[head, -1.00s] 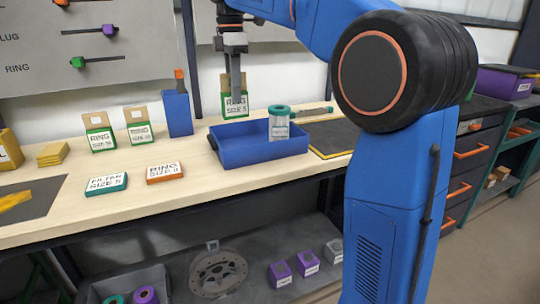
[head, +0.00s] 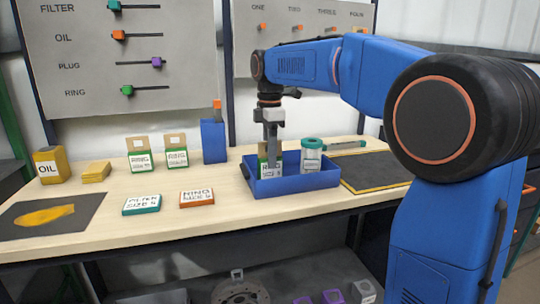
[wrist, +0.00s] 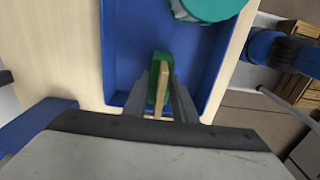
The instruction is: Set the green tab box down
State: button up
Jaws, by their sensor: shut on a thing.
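My gripper (head: 271,148) points down over the blue tray and is shut on the green tab box (head: 263,160), a green and white ring box with a tan tab. The box is low inside the left part of the blue tray (head: 296,186); I cannot tell whether its base touches the tray floor. In the wrist view the fingers (wrist: 161,100) grip the tan tab above the green box (wrist: 161,66). The gripper hides part of the box's face.
A teal-lidded jar (head: 311,154) stands in the tray to the right of the box. Two similar ring boxes (head: 139,156) (head: 177,154) and a blue holder (head: 213,140) stand to the left. Flat filter (head: 142,205) and ring (head: 197,198) cards lie in front. A dark mat (head: 380,170) lies right.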

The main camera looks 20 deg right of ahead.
jog(key=shift+f, duration=0.1)
jog(key=o, duration=1)
jog(key=shift+o, duration=0.2)
notch_tip(320, 180, up, 12)
jog(key=shift+r, duration=0.15)
jog(key=s+d+f+m+t, duration=0.2)
jog(key=s+f+m, duration=0.7)
jog(key=s+f, duration=0.6)
jog(key=s+d+f+m+t, duration=0.2)
jog(key=s+d+f+m, duration=0.3)
jog(key=s+f+m, duration=0.4)
jog(key=s+f, duration=0.7)
jog(key=s, duration=0.2)
jog(key=shift+s+d+t, duration=0.15)
jog(key=shift+s+t, duration=0.05)
jog(key=shift+t, duration=0.2)
